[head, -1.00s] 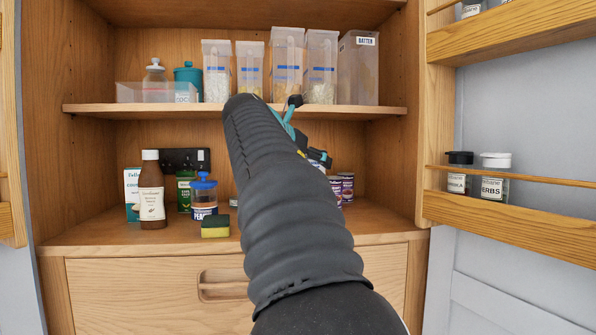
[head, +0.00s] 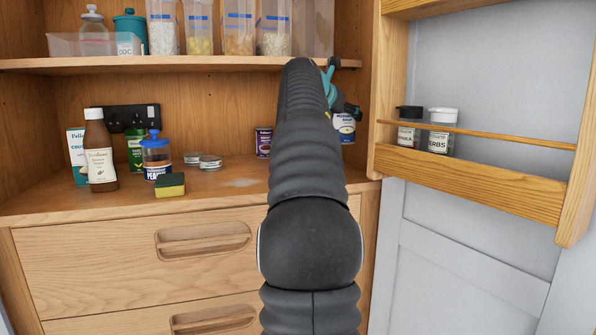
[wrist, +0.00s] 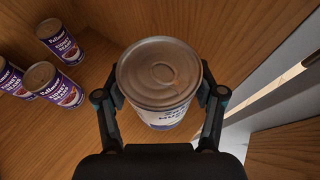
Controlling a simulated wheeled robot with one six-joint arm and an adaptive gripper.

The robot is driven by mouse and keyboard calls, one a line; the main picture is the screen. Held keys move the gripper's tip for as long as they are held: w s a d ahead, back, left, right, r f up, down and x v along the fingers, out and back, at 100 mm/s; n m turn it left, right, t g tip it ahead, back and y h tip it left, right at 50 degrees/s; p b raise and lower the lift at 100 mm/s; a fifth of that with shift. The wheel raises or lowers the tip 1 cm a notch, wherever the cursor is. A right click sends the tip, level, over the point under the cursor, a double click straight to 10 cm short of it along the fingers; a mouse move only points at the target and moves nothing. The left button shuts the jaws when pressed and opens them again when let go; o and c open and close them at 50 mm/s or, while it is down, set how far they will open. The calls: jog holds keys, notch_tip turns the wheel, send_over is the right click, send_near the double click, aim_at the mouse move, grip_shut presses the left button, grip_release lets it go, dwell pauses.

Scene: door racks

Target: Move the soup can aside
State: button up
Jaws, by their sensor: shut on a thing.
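The soup can (head: 344,126), with a white and blue label, is at the right end of the lower shelf space in the head view, partly behind my arm. Its base appears above the shelf surface. In the wrist view the can (wrist: 160,75) shows its silver lid, with its label below. My gripper (wrist: 160,97) is shut on the can, one finger on each side. In the head view my gripper (head: 341,103) is partly hidden by my own arm.
Several purple kidney bean cans (wrist: 58,38) stand left of the soup can; one (head: 263,142) shows in the head view. Flat tins (head: 209,162), a sponge (head: 170,185), a peanut jar (head: 156,158) and a sauce bottle (head: 100,152) stand further left. The door rack (head: 470,178) is at right.

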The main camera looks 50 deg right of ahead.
jog(key=shift+w+a+r+n+t, duration=0.25)
jog(key=shift+w+r+n+t, duration=0.25)
jog(key=shift+r, duration=0.35)
jog(key=shift+w, duration=0.25)
jog(key=shift+w+a+f+b, duration=0.1)
jog(key=shift+w+a+f, duration=0.4)
jog(key=shift+w+f, duration=1.35)
jog(key=shift+w+a+f+b, duration=0.15)
jog(key=shift+w+a+f, duration=0.4)
jog(key=shift+w+f, duration=1.3)
jog(key=shift+w+a+f+b, duration=0.1)
jog(key=shift+w+a+f, duration=0.4)
jog(key=shift+w+f, duration=1.3)
jog(key=shift+w, duration=0.1)
jog(key=o, duration=1.5)
jog(key=shift+f, duration=0.1)
jog(key=shift+c, duration=0.2)
